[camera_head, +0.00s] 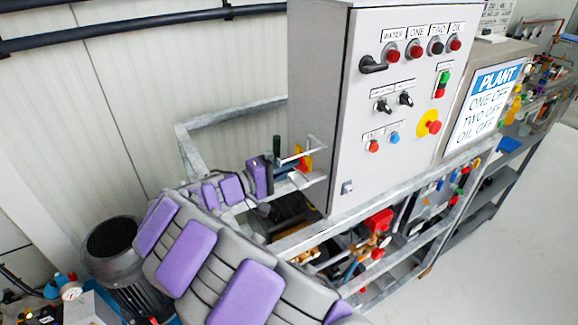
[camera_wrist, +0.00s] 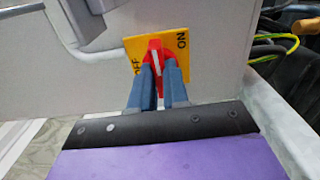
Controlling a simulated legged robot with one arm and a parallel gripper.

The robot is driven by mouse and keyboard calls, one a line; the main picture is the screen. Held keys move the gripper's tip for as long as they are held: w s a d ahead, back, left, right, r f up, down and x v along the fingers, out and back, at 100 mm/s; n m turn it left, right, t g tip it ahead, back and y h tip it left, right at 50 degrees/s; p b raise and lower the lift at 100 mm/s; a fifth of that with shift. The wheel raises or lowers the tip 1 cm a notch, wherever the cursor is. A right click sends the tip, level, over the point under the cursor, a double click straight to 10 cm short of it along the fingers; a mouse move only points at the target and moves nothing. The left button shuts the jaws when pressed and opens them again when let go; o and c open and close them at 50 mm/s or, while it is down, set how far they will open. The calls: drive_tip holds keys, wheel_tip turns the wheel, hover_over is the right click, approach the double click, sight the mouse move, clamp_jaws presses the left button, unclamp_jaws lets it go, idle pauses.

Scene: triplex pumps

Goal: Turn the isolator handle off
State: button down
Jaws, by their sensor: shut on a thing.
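The isolator handle (camera_wrist: 155,47) is red with a white mark, on a yellow plate (camera_wrist: 178,43) lettered OFF at left and ON at right. The handle stands between the two words, roughly upright in the wrist view. My gripper (camera_wrist: 160,72) has its two blue fingers on either side of the handle and is shut on it. The fingers hide the handle's lower part. In the head view, the yellow plate (camera_head: 306,152) shows small at the left side of the grey cabinet (camera_head: 345,120), with my arm reaching up to it from below.
The cabinet front carries several switches, lamps and a red stop button (camera_head: 434,127). A metal frame rail (camera_head: 300,235) runs below it, with pipes and red valves (camera_head: 378,220) beneath. A bent metal bar (camera_wrist: 85,55) is left of the plate. Open floor lies at the right.

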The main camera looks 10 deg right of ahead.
drive_tip(key=n+p, duration=0.6)
drive_tip(key=p, duration=0.1)
drive_tip(key=n+p, duration=0.5)
drive_tip(key=p, duration=0.2)
drive_tip(key=n+p, duration=0.6)
drive_tip(key=p, duration=0.1)
drive_tip(key=shift+a+f+n, duration=0.1)
drive_tip(key=shift+a+n, duration=0.15)
drive_tip(key=shift+n, duration=0.05)
drive_tip(key=shift+p, duration=0.3)
drive_tip(key=c, duration=1.1)
unclamp_jaws()
drive_tip(key=shift+a, duration=0.1)
drive_tip(key=b+v, duration=0.1)
drive_tip(key=v, duration=1.6)
drive_tip(key=shift+a, duration=0.25)
